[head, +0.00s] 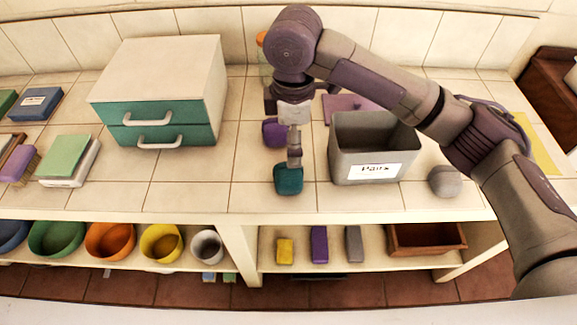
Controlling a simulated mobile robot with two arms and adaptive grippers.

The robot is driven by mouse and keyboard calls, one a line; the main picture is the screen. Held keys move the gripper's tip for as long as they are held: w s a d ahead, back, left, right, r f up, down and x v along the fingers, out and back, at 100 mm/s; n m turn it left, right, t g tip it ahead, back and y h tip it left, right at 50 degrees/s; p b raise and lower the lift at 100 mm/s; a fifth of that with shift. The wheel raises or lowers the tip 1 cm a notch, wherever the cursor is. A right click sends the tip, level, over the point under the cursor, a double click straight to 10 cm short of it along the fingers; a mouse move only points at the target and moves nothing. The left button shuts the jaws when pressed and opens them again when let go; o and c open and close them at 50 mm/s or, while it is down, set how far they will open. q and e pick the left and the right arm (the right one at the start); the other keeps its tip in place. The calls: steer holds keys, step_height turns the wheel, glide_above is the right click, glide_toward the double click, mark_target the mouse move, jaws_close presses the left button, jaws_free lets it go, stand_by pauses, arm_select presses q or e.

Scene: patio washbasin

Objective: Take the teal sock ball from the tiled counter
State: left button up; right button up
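The teal sock ball (288,181) sits on the tiled counter (190,196) near its front edge, left of the grey bin. My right gripper (295,160) points down from above, with its fingertips at the top of the teal ball. The fingers are seen nearly edge-on, so I cannot tell whether they touch the ball or how far they are apart. A purple sock ball (272,134) lies just behind, partly hidden by my gripper. A grey sock ball (444,181) lies right of the bin. My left gripper is out of view.
A grey bin (346,161) labelled "Pairs" stands close to the right of the gripper. A cabinet with teal drawers (165,110) stands to the left. Coloured bowls (110,240) and small blocks (319,244) sit on the shelf below. The counter between cabinet and teal ball is clear.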

mark_target(289, 171)
step_height(289, 171, down, 7)
steer(key=shift+s+f, duration=0.1)
steer(key=shift+s, duration=0.05)
steer(key=shift+a+f+p, duration=0.1)
steer(key=shift+f+p, duration=0.2)
steer(key=shift+f, duration=0.25)
steer(key=f, duration=0.3)
steer(key=shift+w+a+f+p, duration=0.25)
steer(key=shift+p, duration=0.15)
steer(key=shift+f, duration=0.6)
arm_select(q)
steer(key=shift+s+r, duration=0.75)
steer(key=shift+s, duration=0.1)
arm_select(e)
steer(key=shift+c, duration=0.8)
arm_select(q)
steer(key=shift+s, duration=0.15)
arm_select(e)
steer(key=c, duration=1)
